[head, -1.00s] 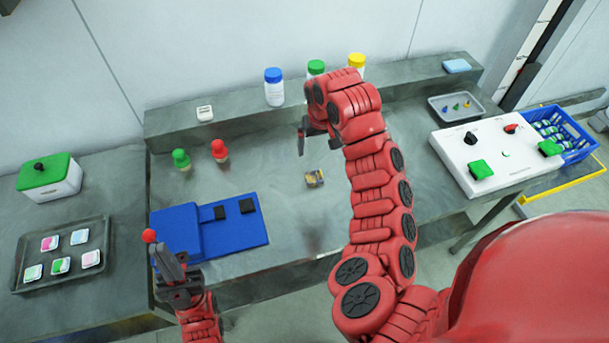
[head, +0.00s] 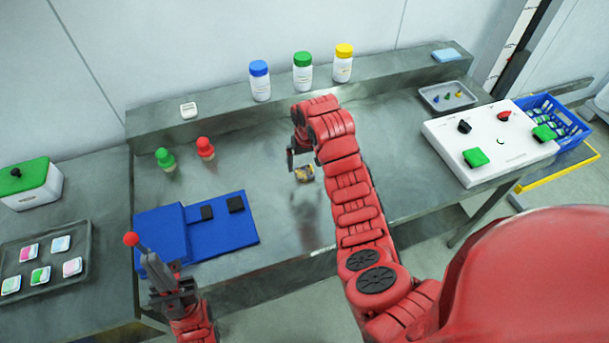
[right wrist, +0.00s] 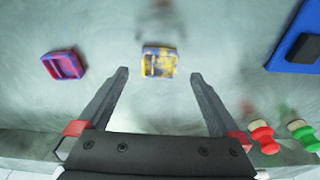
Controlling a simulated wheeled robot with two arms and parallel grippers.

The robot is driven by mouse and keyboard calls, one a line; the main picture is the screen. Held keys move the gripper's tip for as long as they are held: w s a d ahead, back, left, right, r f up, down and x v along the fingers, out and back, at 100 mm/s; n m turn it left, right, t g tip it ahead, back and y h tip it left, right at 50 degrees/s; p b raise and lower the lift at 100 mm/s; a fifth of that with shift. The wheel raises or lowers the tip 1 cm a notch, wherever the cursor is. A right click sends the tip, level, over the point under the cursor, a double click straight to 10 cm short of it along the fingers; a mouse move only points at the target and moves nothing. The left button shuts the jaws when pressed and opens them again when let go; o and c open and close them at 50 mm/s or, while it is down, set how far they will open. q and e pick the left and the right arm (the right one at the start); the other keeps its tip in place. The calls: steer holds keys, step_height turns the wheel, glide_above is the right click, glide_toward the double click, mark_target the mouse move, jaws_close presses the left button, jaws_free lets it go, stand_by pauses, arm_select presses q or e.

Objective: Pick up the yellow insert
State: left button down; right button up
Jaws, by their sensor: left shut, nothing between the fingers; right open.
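The yellow insert (head: 305,174) is a small open box, yellow with dark blotches, lying on the grey metal table. In the right wrist view the yellow insert (right wrist: 159,62) sits just beyond the fingertips, roughly between their lines. My right gripper (head: 300,160) is open and empty, above and close to the insert; its fingers (right wrist: 158,76) do not enclose it. My right forearm partly covers that area in the head view. My left gripper (head: 160,275) is shut and empty near the table's front left. A red ball (head: 131,239) on a stalk shows beside it.
A purple-red insert (right wrist: 64,65) lies left of the yellow one in the right wrist view. A blue mat (head: 225,228) and green (head: 165,159) and red (head: 205,148) knobbed pieces stand left. Several bottles line the back ledge. A white control box (head: 487,143) is right.

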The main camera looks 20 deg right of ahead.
mark_target(304, 172)
steer(key=shift+w+f+p, duration=0.1)
steer(key=shift+f+p, duration=0.25)
steer(key=shift+p, duration=0.25)
steer(key=f, duration=0.1)
steer(key=f+p, duration=0.1)
steer(key=shift+w+f+p, duration=0.3)
steer(key=shift+w+f, duration=0.2)
steer(key=shift+f, duration=0.65)
steer(key=c, duration=1.3)
